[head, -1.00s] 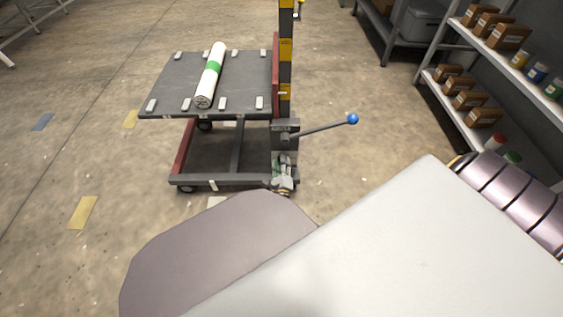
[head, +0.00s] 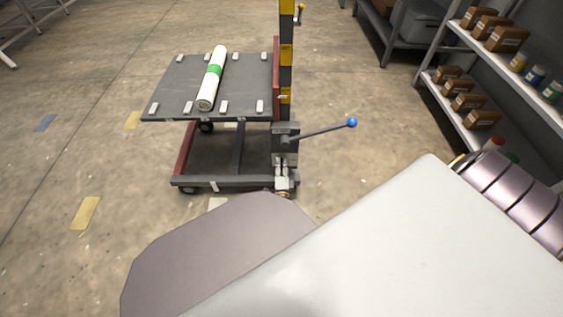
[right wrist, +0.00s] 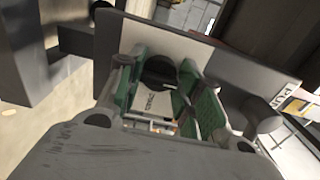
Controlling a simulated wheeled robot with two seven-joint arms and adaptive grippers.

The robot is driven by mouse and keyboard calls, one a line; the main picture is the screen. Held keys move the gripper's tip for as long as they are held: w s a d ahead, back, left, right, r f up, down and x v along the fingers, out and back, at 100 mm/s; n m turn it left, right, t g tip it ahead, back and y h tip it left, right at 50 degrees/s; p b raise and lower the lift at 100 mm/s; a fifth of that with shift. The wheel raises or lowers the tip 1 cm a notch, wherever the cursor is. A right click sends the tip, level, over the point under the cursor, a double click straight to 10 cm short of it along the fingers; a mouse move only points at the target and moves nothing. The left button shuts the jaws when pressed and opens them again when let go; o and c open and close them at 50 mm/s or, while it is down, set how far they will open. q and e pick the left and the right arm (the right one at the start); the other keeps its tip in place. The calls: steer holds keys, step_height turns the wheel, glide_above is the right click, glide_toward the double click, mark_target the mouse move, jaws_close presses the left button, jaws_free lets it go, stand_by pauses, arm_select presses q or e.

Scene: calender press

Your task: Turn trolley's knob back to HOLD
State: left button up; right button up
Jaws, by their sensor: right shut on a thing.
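The lift trolley has a dark platform (head: 170,85) and a black and yellow mast (head: 286,60). A grey valve box (head: 285,132) sits low on the mast. My right gripper (head: 282,183) is just below this box in the head view, small and partly hard to make out. In the right wrist view its green-sided fingers (right wrist: 160,95) are shut around a dark round knob (right wrist: 158,70) in front of a pale plate (right wrist: 150,40). Small lettering between the fingers is not readable. The knob's pointer and the HOLD mark cannot be made out. My left gripper is not in view.
A lever with a blue ball (head: 352,123) sticks out right from the box. A white roll with a green band (head: 214,72) lies on the platform among several pale blocks. Shelves with boxes (head: 505,38) stand at the right. The floor left of the trolley is mostly clear.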

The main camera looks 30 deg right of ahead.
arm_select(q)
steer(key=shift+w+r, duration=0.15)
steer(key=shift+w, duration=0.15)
arm_select(e)
steer(key=o, duration=0.7)
steer(key=shift+a, duration=0.1)
steer(key=o, duration=0.3)
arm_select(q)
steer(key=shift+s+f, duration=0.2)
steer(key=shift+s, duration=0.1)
arm_select(e)
steer(key=shift+m, duration=0.3)
